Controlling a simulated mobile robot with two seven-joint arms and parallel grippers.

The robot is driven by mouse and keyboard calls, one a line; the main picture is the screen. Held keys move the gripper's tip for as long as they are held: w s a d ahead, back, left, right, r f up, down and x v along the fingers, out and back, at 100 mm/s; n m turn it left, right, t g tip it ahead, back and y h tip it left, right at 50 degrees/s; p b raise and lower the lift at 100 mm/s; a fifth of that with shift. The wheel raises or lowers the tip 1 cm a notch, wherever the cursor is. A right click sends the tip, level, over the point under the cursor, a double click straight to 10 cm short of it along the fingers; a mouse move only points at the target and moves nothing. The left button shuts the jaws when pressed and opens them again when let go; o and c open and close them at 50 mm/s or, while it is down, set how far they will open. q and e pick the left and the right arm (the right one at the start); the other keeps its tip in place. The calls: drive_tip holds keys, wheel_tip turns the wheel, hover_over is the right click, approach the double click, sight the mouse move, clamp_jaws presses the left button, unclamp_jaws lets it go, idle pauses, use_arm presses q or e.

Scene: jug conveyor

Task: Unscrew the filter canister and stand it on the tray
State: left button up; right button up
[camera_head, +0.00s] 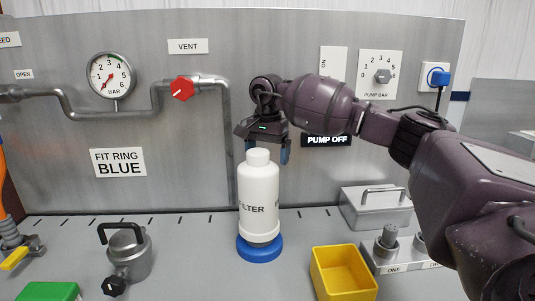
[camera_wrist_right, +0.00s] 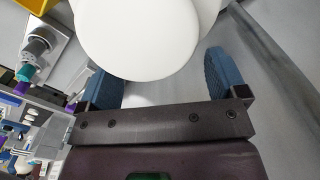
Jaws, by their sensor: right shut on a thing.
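The white filter canister (camera_head: 259,197), marked FILTER, stands upright with a narrower cap on top. A blue ring (camera_head: 260,249) is around its foot on the bench. My right gripper (camera_head: 264,147) comes from above and behind and is shut on the upper part of the canister. In the right wrist view the canister's white round top (camera_wrist_right: 140,40) lies between the two blue fingers of the right gripper (camera_wrist_right: 162,85). The exact finger contact is partly hidden in the head view. My left gripper is not in view. I cannot tell which thing is the tray.
A yellow open bin (camera_head: 343,274) stands front right, beside a grey block with posts marked ONE (camera_head: 388,245). A lidded metal box (camera_head: 376,207) is behind. A metal pot with a black knob (camera_head: 127,254) and a green item (camera_head: 48,291) are left. A red vent valve (camera_head: 182,88) is on the panel.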

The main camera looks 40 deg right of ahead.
wheel_tip(320, 180, up, 2)
drive_tip(key=shift+r+p, duration=0.1)
drive_tip(key=shift+p, duration=0.25)
drive_tip(key=shift+r+p, duration=0.5)
drive_tip(key=shift+r, duration=1.1)
use_arm(q)
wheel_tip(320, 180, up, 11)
drive_tip(key=p, duration=0.9)
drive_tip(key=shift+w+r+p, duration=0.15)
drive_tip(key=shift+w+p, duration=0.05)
drive_tip(key=shift+p, duration=0.15)
use_arm(e)
wheel_tip(320, 180, up, 12)
drive_tip(key=shift+r, duration=0.15)
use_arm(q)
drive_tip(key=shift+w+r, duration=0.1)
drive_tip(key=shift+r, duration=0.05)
